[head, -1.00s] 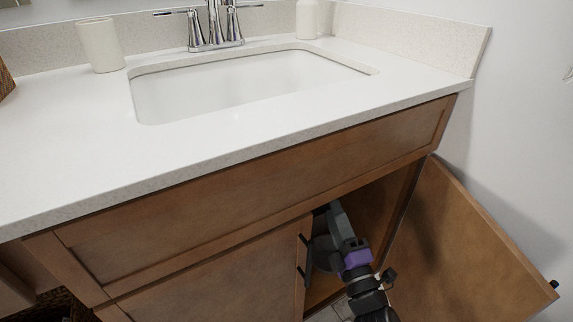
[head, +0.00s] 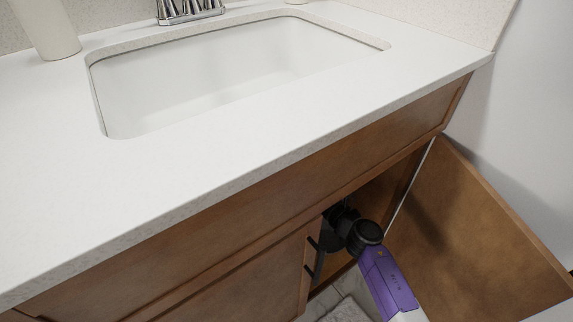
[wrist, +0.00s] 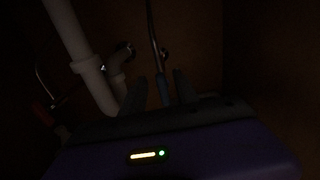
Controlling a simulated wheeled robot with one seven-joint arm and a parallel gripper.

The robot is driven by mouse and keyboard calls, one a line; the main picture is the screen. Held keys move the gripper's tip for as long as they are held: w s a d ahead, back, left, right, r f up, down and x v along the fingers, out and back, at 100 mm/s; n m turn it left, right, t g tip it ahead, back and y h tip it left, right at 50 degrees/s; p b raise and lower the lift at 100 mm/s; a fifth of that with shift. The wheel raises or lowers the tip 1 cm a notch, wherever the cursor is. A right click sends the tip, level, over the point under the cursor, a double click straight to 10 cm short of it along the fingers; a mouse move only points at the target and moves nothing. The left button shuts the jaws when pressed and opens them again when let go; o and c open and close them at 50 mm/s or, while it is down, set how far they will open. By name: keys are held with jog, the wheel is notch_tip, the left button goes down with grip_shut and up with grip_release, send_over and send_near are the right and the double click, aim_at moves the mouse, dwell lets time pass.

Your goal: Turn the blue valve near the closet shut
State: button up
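The wrist view looks into the dark inside of the sink cabinet. A dull blue valve handle (wrist: 163,91) shows at the lower end of a thin upright supply pipe, near the picture's middle. My gripper (wrist: 159,84) is open, with one dark finger to the left of the blue handle and one to the right. It is too dark to tell whether either finger touches it or how deep it sits between them. In the head view my arm reaches into the cabinet opening; the gripper and the valve are hidden there.
A thick white drain pipe (wrist: 83,62) stands left of my gripper, with a red handle (wrist: 43,113) farther left. The right cabinet door (head: 470,235) is open; the left door (head: 235,285) looks shut. The countertop (head: 240,165) overhangs the opening.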

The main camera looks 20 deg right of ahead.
jog(key=b+x, duration=0.1)
jog(key=x, duration=0.1)
jog(key=b+x, duration=0.1)
jog(key=x, duration=0.2)
jog(key=shift+f+b, duration=0.2)
jog(key=shift+b, duration=0.15)
jog(key=shift+x, duration=0.8)
jog(key=shift+r, duration=0.15)
jog(key=shift+c, duration=0.3)
grip_shut()
